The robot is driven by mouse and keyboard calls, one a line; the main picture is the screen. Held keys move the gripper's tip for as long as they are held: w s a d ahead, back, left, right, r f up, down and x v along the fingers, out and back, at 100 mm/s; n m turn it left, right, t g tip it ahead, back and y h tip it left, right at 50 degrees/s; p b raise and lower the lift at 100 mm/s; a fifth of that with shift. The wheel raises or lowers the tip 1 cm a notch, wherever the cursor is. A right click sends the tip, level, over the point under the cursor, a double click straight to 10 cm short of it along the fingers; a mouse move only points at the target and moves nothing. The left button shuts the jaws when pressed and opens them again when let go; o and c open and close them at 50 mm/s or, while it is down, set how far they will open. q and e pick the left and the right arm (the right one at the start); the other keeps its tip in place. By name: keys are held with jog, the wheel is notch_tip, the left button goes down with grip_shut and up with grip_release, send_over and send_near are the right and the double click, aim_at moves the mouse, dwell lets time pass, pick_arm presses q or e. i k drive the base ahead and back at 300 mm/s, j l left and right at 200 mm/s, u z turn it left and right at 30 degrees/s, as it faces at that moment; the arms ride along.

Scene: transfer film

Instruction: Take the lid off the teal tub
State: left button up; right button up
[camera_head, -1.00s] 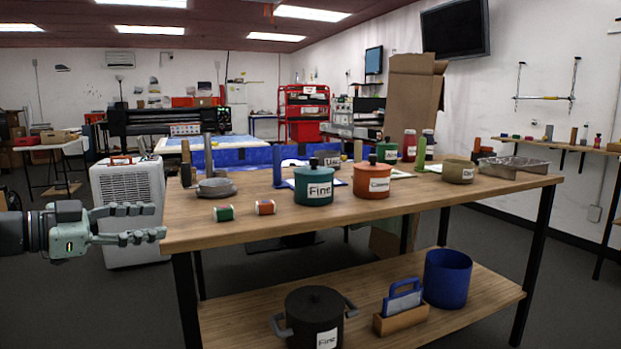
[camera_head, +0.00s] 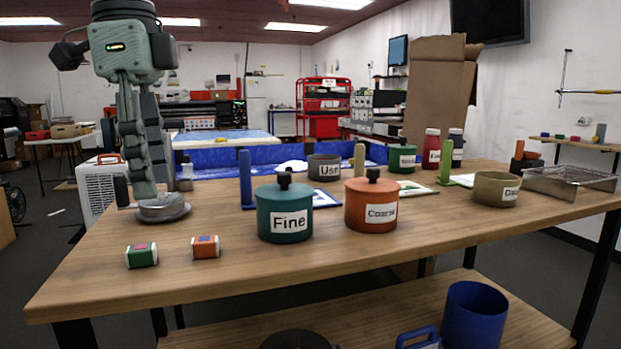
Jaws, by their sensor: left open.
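The teal tub (camera_head: 265,218) stands upright on the wooden table, with a white label reading "Fine". Its teal lid (camera_head: 268,190) with a black knob (camera_head: 284,178) is on it. My left gripper (camera_head: 150,192) points down at the table's left side, fingers open. It is left of the tub and apart from it. Its fingertips are over or beside a grey dish (camera_head: 163,209); I cannot tell whether they touch it. My right gripper is not in view.
An orange lidded tub (camera_head: 360,208) labelled "Coarse" stands close right of the teal tub. A green-and-white box (camera_head: 141,256) and an orange one (camera_head: 205,247) lie front left. A blue upright post (camera_head: 245,178) stands behind the teal tub. The front tabletop is mostly clear.

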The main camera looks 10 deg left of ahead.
aim_at(285, 191)
jog(key=i+l, duration=0.2)
jog(key=i, duration=0.25)
jog(key=i+l, duration=0.15)
jog(key=i, duration=0.35)
